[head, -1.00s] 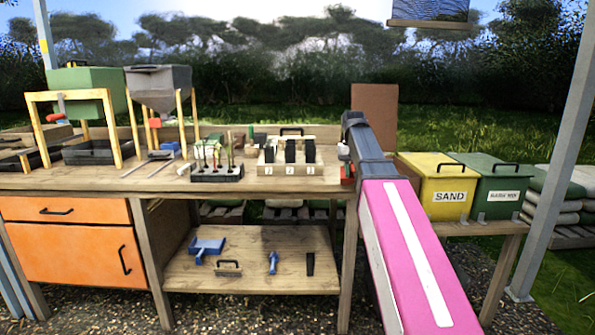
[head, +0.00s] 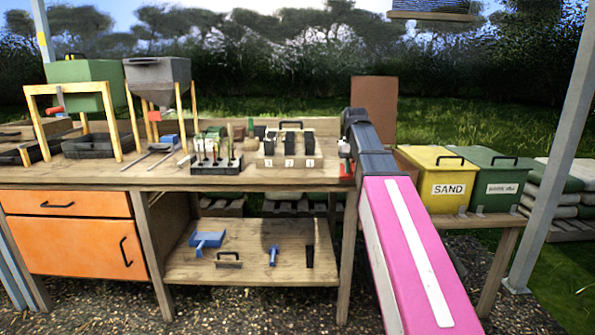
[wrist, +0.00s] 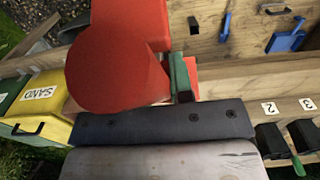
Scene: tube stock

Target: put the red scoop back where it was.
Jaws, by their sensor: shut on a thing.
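The red scoop (wrist: 118,62) fills the upper left of the wrist view, with a rounded end toward the camera and a boxy part behind it. My gripper (head: 346,160) is shut on it at the right end of the bench top. In the head view only a small red part of the scoop (head: 346,171) shows beside my dark wrist. My arm hides the rest. The exact grip point is hard to see in the wrist view.
The yellow SAND bin (head: 447,190) and a green bin (head: 500,188) stand at right. A numbered holder (head: 290,160) and a tube rack (head: 216,168) stand on the bench (head: 260,183). A blue scoop (head: 207,240) lies on the lower shelf (head: 190,272).

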